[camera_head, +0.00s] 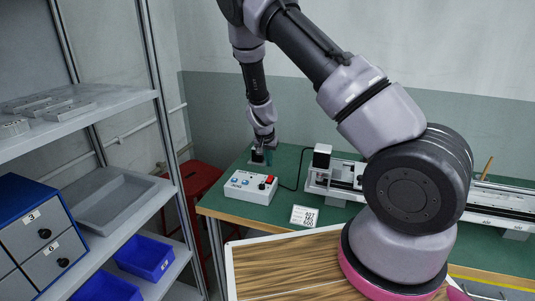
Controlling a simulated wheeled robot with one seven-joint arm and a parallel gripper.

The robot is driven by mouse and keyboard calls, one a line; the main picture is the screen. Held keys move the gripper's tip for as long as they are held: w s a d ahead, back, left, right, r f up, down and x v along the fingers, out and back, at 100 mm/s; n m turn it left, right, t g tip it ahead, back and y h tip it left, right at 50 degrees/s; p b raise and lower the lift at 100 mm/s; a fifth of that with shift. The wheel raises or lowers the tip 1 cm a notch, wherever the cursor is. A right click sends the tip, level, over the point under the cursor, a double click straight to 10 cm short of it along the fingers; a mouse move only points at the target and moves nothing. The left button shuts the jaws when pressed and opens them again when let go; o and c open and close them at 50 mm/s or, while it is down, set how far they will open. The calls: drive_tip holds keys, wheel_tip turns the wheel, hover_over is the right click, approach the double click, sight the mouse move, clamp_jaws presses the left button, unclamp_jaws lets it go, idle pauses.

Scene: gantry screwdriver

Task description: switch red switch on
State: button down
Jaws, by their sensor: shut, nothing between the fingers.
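A white control box (248,189) sits on the green table top near its left end. The red switch (270,179) is at the right end of the box's top face. It is too small to tell which way it is set. My gripper (265,154) points down behind the box in this view, apart from the red switch. It is shut and empty, though its fingertips are small and hard to make out.
Blue buttons (236,181) share the box. A black cable runs to a white gantry rail (345,182) at right. A printed card (304,216) stands on the green table (235,212). A shelf (120,107) with trays and blue bins (144,257) stands left. A red stool (199,177) is behind.

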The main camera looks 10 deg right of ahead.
sight(270, 177)
drive_tip(key=x, duration=0.6)
drive_tip(key=shift+f, duration=0.15)
drive_tip(key=shift+w, duration=0.1)
drive_tip(key=shift+w+d+f+g, duration=0.1)
drive_tip(key=shift+f+g, duration=0.1)
drive_tip(key=shift+g, duration=0.1)
drive_tip(key=shift+s, duration=0.2)
drive_tip(key=shift+s+a, duration=0.45)
drive_tip(key=shift+s, duration=0.1)
drive_tip(key=shift+r, duration=0.2)
